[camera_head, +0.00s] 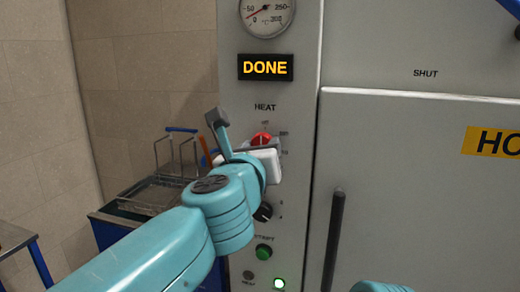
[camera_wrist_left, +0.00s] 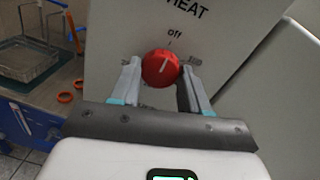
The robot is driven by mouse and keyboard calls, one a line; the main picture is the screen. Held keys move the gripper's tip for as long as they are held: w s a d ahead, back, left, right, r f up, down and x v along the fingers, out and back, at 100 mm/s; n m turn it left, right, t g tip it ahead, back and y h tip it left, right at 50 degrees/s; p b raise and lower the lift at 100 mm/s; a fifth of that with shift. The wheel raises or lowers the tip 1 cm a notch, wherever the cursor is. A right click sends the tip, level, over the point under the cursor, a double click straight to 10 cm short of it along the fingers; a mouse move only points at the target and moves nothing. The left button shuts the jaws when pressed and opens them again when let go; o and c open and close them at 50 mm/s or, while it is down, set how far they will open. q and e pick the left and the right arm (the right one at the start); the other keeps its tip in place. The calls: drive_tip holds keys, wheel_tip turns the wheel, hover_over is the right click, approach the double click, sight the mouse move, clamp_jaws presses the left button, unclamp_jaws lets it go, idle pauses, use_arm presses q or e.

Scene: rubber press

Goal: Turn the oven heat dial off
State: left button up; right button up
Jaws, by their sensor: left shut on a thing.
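The red heat dial (camera_head: 261,139) is on the grey control panel under the word HEAT. It also shows in the left wrist view (camera_wrist_left: 159,69), where its white pointer line aims up, roughly at the "off" mark (camera_wrist_left: 174,33). My left gripper (camera_wrist_left: 160,82) has one finger on each side of the dial and is shut on it. In the head view the left gripper (camera_head: 262,152) covers the lower part of the dial. My right gripper is not in view.
A lit DONE display (camera_head: 265,67) and a gauge (camera_head: 267,15) are above the dial. A black knob (camera_head: 263,212) and a green button (camera_head: 264,252) are below. The oven door (camera_head: 420,190) with a dark handle (camera_head: 333,240) is right. A wire basket (camera_head: 150,193) stands left.

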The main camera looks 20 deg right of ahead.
use_arm(q)
drive_tip(key=shift+r, duration=0.1)
drive_tip(key=o, duration=1.1)
drive_tip(key=shift+c, duration=0.2)
drive_tip(key=b+v, duration=0.3)
drive_tip(key=v, duration=1.3)
drive_tip(key=shift+b, duration=0.3)
drive_tip(key=shift+s, duration=0.15)
